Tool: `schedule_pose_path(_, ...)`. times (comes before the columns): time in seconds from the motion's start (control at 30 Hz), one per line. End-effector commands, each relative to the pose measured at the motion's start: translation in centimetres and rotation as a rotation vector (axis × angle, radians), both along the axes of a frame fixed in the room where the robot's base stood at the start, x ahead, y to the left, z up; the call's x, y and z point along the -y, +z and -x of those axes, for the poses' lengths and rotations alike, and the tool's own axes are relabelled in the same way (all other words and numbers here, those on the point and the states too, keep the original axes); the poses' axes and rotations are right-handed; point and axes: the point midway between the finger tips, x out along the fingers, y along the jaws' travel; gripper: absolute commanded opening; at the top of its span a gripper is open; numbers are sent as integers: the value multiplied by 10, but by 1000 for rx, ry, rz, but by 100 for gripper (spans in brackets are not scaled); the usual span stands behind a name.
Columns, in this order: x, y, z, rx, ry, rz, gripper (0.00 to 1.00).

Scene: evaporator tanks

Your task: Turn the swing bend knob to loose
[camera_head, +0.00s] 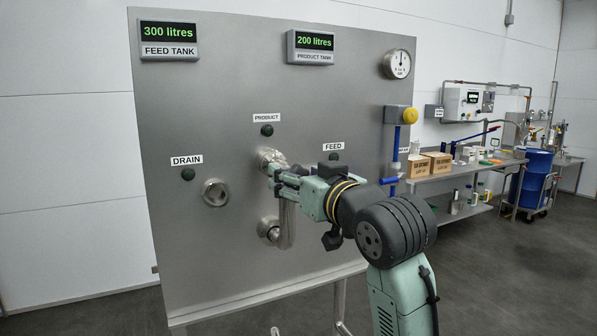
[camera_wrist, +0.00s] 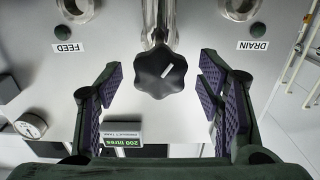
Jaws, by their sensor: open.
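My gripper (camera_wrist: 160,66) is open, with one purple-padded finger on each side of the knob and a gap at both sides. In the head view my gripper (camera_head: 277,178) is at the PRODUCT port and hides the knob.
The steel panel (camera_head: 225,110) carries the DRAIN port (camera_head: 215,192) to the left and a gauge (camera_head: 397,64) at upper right. A blue lever (camera_head: 389,181) is right of my gripper. A bench with cardboard boxes (camera_head: 419,165) and a blue drum (camera_head: 533,178) stand farther right.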

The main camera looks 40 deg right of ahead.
Motion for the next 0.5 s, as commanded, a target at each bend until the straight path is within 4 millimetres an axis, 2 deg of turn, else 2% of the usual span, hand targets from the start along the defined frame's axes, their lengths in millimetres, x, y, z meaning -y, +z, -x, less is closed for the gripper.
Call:
schedule_pose_path(0.27, 0, 0, -2, 0, 0, 0, 61)
schedule_pose_path(0.5, 0, 0, -1, 0, 0, -1, 45)
